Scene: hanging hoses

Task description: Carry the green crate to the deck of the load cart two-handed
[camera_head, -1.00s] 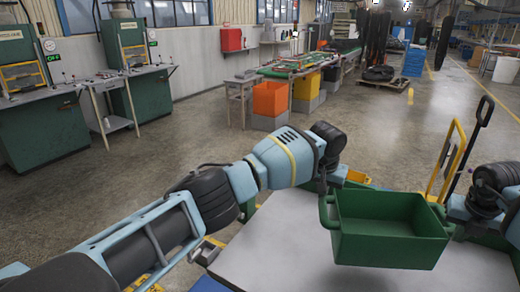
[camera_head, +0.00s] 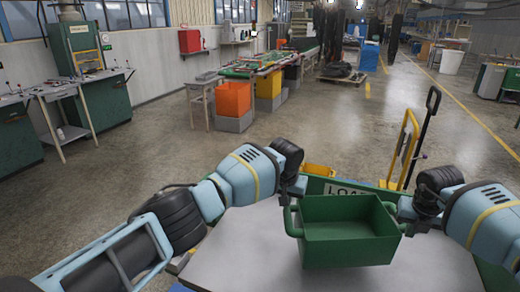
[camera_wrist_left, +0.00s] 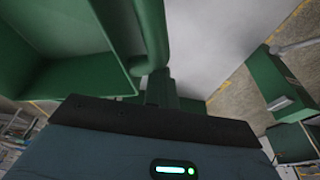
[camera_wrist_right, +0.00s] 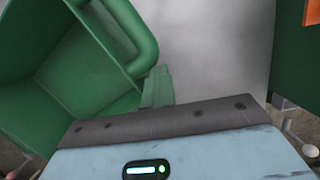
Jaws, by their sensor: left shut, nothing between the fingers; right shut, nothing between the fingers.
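The green crate (camera_head: 350,240) is upright and open-topped, with a bar handle on each side. It is over the pale grey deck (camera_head: 240,245) of the load cart; I cannot tell whether its base touches the deck. My left gripper (camera_head: 293,188) is at the crate's left handle, and my right gripper (camera_head: 408,207) is at its right handle. Both are shut with nothing between the fingers. In the left wrist view the handle (camera_wrist_left: 152,35) is close by the fingers. The right wrist view shows the other handle (camera_wrist_right: 136,35) close by. The crate's underside is hidden.
A green end panel with lettering (camera_head: 345,190) stands behind the crate. A yellow hand truck (camera_head: 405,150) is beyond it. Orange (camera_head: 233,99) and yellow bins stand by a bench further back. The floor between is open.

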